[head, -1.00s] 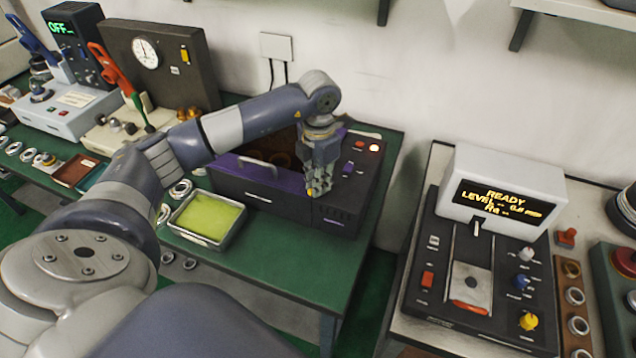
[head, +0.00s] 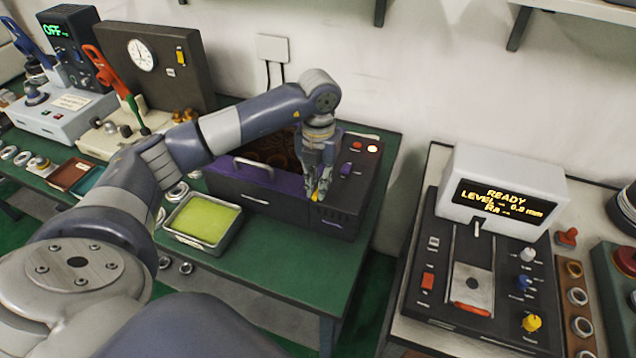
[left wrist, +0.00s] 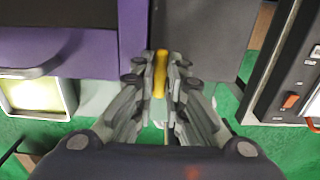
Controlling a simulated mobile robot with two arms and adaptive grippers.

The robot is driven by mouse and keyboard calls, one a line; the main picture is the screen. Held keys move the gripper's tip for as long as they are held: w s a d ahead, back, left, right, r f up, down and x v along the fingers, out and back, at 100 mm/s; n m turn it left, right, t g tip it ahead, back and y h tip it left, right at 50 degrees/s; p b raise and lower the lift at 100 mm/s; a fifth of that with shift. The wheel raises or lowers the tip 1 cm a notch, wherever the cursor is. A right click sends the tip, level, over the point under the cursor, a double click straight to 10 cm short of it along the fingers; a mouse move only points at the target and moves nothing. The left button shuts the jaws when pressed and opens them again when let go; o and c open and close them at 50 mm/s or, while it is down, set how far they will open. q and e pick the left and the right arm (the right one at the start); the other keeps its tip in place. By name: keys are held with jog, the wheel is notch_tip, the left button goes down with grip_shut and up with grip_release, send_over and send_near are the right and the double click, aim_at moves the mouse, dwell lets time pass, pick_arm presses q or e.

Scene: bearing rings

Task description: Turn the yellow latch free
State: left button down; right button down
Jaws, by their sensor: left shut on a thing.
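The yellow latch (head: 315,195) is on the front of a dark machine with a purple lid (head: 252,178), at the lid's right end. In the left wrist view the latch (left wrist: 160,74) is a yellow bar pointing along the view, between my fingertips. My left gripper (head: 317,191) reaches down from above and is shut on the latch; it also shows in the left wrist view (left wrist: 160,84). The fingers hide part of the latch. My right gripper is not in view.
A grey handle (head: 255,165) sticks up from the lid. A gauge with a READY display (head: 503,198) stands on a separate table to the right.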

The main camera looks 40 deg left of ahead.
pick_arm(q)
jog(key=shift+w+a+r, duration=0.1)
jog(key=shift+r, duration=0.05)
jog(key=c, duration=1.6)
grip_release()
jog(key=shift+c, duration=0.2)
notch_tip(320, 180, up, 12)
